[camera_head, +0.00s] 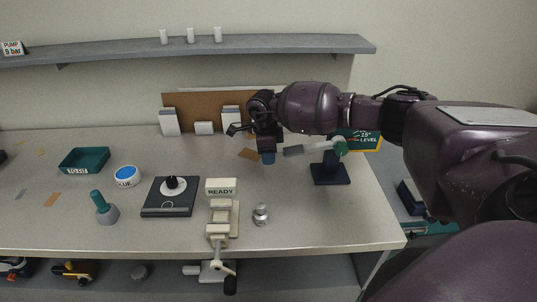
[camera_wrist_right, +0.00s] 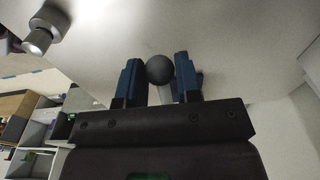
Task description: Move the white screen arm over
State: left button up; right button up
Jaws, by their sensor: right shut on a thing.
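The white screen arm (camera_head: 314,150) reaches left from a green joint (camera_head: 340,147) on a dark blue stand (camera_head: 331,173), at the right of the counter. Its left part is a grey bar (camera_head: 293,151). My right gripper (camera_head: 268,157) has blue fingertips and points down just left of this bar. In the right wrist view, the fingers (camera_wrist_right: 159,78) are shut on a black ball knob (camera_wrist_right: 159,69) with a pale rod behind it. The head view hides the knob, so how it joins the arm cannot be seen. My left gripper is out of view.
A cream READY machine (camera_head: 221,187) and a metal knob-shaped piece (camera_head: 261,214) stand in front of the gripper. A brown board (camera_head: 190,100) is behind it. A green sign (camera_head: 366,141) stands behind the stand. Some counter around the stand is clear.

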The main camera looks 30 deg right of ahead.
jog(key=shift+w+a+r+p, duration=0.1)
jog(key=shift+r+p, duration=0.4)
jog(key=shift+r, duration=0.6)
jog(key=shift+a+r+p, duration=0.1)
jog(key=shift+r+p, duration=0.6)
jog(key=shift+r, duration=0.65)
jog(key=o, duration=0.8)
jog(key=shift+w, duration=0.1)
jog(key=shift+f, duration=0.1)
